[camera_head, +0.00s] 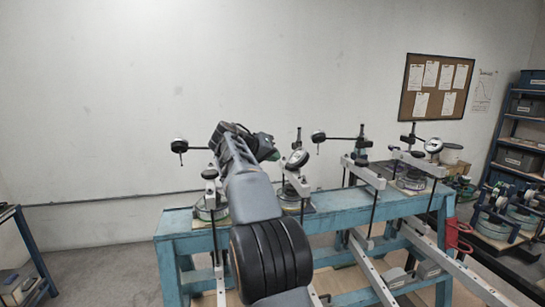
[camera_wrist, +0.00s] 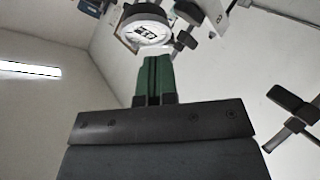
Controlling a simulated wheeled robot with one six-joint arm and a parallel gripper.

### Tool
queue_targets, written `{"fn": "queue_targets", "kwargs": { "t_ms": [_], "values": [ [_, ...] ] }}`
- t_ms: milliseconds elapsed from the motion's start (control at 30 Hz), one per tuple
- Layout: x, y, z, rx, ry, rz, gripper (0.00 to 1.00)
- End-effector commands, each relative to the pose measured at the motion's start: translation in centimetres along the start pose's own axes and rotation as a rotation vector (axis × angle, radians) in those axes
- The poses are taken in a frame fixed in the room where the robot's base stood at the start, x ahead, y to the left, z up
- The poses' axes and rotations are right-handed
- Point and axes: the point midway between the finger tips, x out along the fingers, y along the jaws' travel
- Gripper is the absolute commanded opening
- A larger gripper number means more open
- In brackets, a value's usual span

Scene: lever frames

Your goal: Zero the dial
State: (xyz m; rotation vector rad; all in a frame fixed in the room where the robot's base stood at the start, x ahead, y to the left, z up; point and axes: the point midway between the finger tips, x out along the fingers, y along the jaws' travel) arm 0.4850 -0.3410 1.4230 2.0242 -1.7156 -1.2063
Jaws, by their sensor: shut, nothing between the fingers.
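Several round dial indicators stand on posts over the blue bench. One dial (camera_head: 298,158) is just right of my gripper (camera_head: 270,152) in the head view, its face tilted. The fingers are together and empty. I cannot tell whether they touch the dial. Its reading is too small to make out.
The blue bench (camera_head: 335,215) carries stands, round bases and long lever beams (camera_head: 372,178) that reach forward. A red-handled item (camera_head: 457,238) hangs at its right end. Shelves (camera_head: 518,150) stand at the right. A cork board (camera_head: 436,86) hangs on the wall.

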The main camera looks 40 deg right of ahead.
Motion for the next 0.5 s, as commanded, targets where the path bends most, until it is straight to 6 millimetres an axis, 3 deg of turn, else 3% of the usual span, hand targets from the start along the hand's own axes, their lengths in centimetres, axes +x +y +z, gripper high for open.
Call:
{"fn": "queue_targets", "kwargs": {
  "t_ms": [500],
  "values": [
    [4.8,-0.2,2.8,0.022,-0.002,-0.001,0.0]
  ]
}}
